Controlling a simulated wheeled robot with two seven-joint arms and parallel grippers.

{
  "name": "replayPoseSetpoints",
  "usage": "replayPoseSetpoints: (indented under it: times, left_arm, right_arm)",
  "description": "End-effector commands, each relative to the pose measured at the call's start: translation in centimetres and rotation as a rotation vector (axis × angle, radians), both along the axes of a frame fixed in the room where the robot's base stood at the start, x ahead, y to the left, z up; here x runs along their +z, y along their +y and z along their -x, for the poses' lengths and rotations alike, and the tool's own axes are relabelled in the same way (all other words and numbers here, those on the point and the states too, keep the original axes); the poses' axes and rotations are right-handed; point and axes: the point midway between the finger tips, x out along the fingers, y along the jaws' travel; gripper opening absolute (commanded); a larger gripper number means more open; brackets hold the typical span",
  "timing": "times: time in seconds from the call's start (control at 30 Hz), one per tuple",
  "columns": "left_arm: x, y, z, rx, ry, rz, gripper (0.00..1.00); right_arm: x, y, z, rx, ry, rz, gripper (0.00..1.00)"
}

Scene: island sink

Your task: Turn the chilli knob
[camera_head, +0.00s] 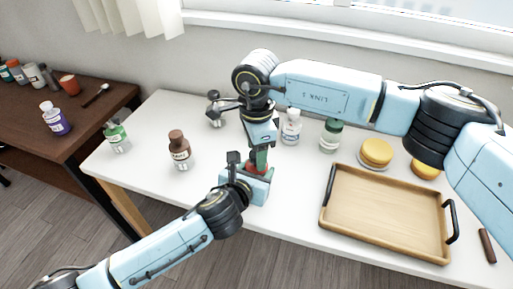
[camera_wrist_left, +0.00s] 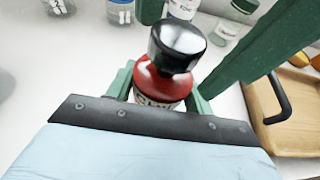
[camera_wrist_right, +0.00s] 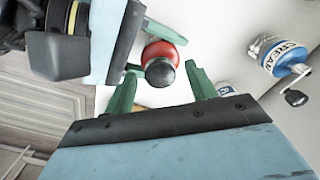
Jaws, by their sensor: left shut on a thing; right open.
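The chilli grinder has a red body and a dark round knob on top. In the left wrist view its red body (camera_wrist_left: 163,87) stands between my left fingers, with the knob (camera_wrist_left: 177,46) above. My left gripper (camera_head: 257,178) is shut on the body. My right gripper (camera_head: 260,160) points down from above, open. In the right wrist view its green fingers stand apart on either side of the knob (camera_wrist_right: 160,73), with gaps on both sides. In the head view the grippers hide most of the grinder; only a little red (camera_head: 258,170) shows.
A wooden tray (camera_head: 385,215) lies to the right on the white table. A brown-capped bottle (camera_head: 180,152) and a green one (camera_head: 117,137) stand left. A white bottle (camera_head: 291,130) and a green-capped jar (camera_head: 331,136) stand behind. Yellow round items (camera_head: 376,152) sit beyond the tray.

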Motion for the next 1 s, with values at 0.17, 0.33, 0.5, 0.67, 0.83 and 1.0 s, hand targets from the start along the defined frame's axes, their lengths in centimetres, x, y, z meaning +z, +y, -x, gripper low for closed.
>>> replayPoseSetpoints:
  times: [0.17,0.33,0.5,0.67,0.83,1.0]
  left_arm:
    - [0.0,0.0,0.0,0.0,0.001,0.0,0.26]
    - [0.0,0.0,0.0,0.0,0.001,0.0,0.26]
    - [0.0,0.0,0.0,0.0,0.001,0.0,0.26]
    - [0.0,0.0,0.0,0.0,0.001,0.0,0.26]
    - [0.0,0.0,0.0,0.0,0.001,0.0,0.26]
    - [0.0,0.0,0.0,0.0,0.0,0.0,0.26]
  right_arm:
    - [1.8,0.0,-0.1,0.001,-0.004,0.0,0.56]
    - [5.4,0.0,-0.1,0.001,-0.006,-0.002,0.56]
    - [8.9,0.0,-0.1,0.0,-0.004,0.0,0.56]
    - [11.1,0.0,0.0,-0.001,-0.002,0.0,0.56]
    - [12.0,0.0,0.0,-0.001,-0.001,0.0,0.56]
    - [12.0,0.0,0.0,0.0,-0.001,0.0,0.56]
